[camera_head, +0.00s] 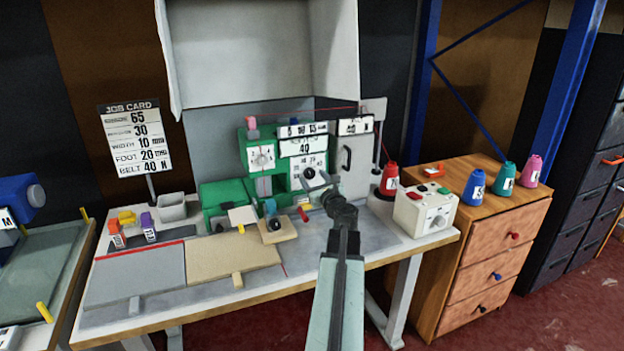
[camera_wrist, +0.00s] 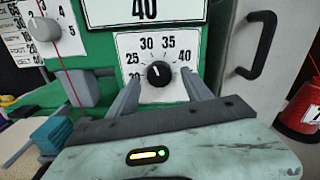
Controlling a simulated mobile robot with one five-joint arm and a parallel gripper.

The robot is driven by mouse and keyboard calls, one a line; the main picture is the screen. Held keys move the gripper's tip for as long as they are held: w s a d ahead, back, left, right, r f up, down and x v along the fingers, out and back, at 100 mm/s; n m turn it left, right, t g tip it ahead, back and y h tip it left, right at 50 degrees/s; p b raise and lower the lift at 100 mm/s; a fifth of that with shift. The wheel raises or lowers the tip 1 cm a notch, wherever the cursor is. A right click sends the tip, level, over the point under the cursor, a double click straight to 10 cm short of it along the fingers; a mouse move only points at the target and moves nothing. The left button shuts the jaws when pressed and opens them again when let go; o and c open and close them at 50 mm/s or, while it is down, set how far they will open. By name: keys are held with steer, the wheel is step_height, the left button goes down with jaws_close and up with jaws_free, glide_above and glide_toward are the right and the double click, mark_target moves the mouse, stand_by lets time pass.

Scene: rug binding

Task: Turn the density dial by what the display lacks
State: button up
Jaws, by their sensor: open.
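A black dial (camera_wrist: 158,74) with a white pointer mark sits on a white scale plate on the green machine (camera_head: 252,150). The plate reads 20, 25, 30, 35, 40, and the mark points up and left, about between 25 and 30. In the head view the dial (camera_head: 309,173) shows just beyond my gripper (camera_head: 320,188). In the wrist view my gripper (camera_wrist: 161,80) is open, one finger on each side of the dial; contact cannot be told. A display (camera_wrist: 145,10) above reads 40. The job card (camera_head: 134,140) lists 65, 30, width 10, foot 20, belt 40 N.
A grey-white dial (camera_wrist: 43,29) with a numbered scale is at the left. A grey cabinet door with a black handle (camera_wrist: 263,45) stands close at the right. A red cone (camera_head: 389,180) and a white control box (camera_head: 424,212) stand right on the table.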

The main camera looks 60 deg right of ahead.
steer(key=shift+w+d, duration=0.4)
steer(key=shift+w, duration=0.15)
steer(key=shift+c, duration=0.4)
jaws_close()
